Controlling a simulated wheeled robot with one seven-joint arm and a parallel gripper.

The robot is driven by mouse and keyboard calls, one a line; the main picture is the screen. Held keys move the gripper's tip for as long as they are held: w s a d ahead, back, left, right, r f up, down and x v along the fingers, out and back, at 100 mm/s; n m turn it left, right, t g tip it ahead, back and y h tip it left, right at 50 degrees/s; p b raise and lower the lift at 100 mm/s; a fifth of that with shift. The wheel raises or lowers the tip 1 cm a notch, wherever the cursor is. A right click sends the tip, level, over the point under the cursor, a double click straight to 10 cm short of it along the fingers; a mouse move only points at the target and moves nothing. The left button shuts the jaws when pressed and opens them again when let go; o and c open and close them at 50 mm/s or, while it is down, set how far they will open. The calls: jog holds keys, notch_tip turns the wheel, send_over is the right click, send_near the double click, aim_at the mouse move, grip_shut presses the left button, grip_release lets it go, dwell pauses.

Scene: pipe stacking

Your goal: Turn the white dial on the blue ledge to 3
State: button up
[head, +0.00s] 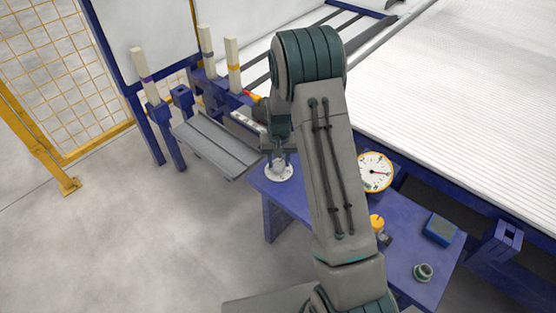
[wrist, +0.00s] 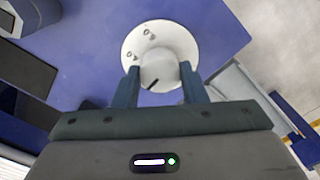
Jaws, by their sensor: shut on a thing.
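The white dial (head: 279,172) sits at the left end of the blue ledge (head: 275,194). In the wrist view the dial's round white plate (wrist: 140,38) carries dark numerals on its upper left, too small to read surely. My gripper (wrist: 158,77) has a finger on each side of the dial's raised white knob (wrist: 158,72) and is shut on it. A dark pointer line on the knob points to the lower left in the wrist view. In the head view my gripper (head: 278,155) reaches down onto the dial. My fingers hide part of the plate.
A yellow-topped knob (head: 377,223), a blue box (head: 439,229) and a green-grey round part (head: 423,272) sit further right on the ledge. A grey tray (head: 215,145) and white posts (head: 233,65) are at the left.

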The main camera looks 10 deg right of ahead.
aim_at(279, 163)
jog(key=shift+s+f, duration=0.15)
jog(key=shift+s, duration=0.1)
jog(key=o, duration=1)
jog(key=shift+c, duration=0.2)
jog(key=shift+w, duration=0.1)
jog(key=shift+r, duration=0.35)
notch_tip(279, 163, up, 13)
jog(key=p, duration=0.3)
jog(key=shift+r, duration=0.15)
